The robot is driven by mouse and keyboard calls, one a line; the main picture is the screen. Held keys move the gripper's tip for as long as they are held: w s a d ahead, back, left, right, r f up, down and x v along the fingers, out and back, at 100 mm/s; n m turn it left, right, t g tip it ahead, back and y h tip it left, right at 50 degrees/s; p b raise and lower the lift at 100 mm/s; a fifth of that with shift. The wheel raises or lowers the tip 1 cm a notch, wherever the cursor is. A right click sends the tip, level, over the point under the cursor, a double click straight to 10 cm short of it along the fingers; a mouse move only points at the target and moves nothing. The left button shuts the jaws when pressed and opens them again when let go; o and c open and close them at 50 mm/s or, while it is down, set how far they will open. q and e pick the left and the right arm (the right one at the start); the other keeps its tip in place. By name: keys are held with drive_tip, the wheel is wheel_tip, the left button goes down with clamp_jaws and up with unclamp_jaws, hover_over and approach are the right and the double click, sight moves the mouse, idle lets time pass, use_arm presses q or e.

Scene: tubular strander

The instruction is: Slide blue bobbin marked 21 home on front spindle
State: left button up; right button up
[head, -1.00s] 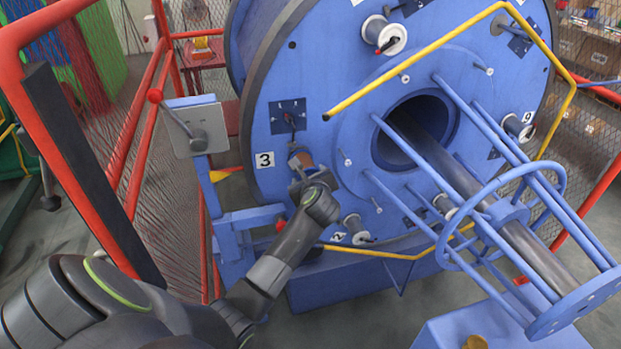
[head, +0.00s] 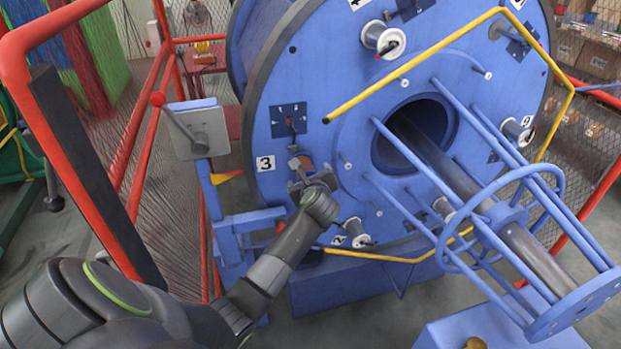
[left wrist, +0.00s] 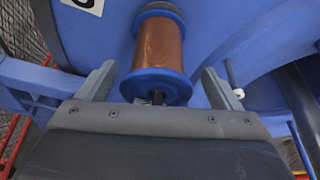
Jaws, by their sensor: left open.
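The bobbin (left wrist: 160,46) fills the upper middle of the left wrist view, with copper-coloured wire between blue flanges. A dark spindle end (left wrist: 157,97) sticks out of its near flange. No number 21 can be read on it. In the head view the bobbin (head: 305,162) is small and partly hidden, on the blue disc (head: 350,100) right of the white label 3. My left gripper (head: 301,178) is just in front of it. In the left wrist view its open fingers stand either side of the bobbin, with visible gaps. My right gripper is not in view.
A yellow bent bar (head: 420,60) crosses in front of the disc. The blue rod cage and shaft (head: 500,225) project at the right. A red fence (head: 80,160) and a grey box with a red-knobbed lever (head: 195,130) stand at the left. Other spindles (head: 384,40) carry pale spools.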

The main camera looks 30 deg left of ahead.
use_arm(q)
drive_tip(key=shift+w+a+r, duration=0.1)
drive_tip(key=shift+a+r, duration=0.1)
drive_tip(key=shift+r, duration=0.3)
drive_tip(key=shift+p, duration=0.35)
drive_tip(key=shift+s+d+f+p, duration=0.2)
drive_tip(key=shift+s+p, duration=0.15)
drive_tip(key=shift+p, duration=0.35)
drive_tip(key=shift+s+d, duration=0.15)
drive_tip(key=shift+s, duration=0.15)
drive_tip(key=p+v, duration=0.3)
drive_tip(key=v, duration=0.3)
drive_tip(key=shift+d, duration=0.15)
drive_tip(key=shift+f, duration=0.15)
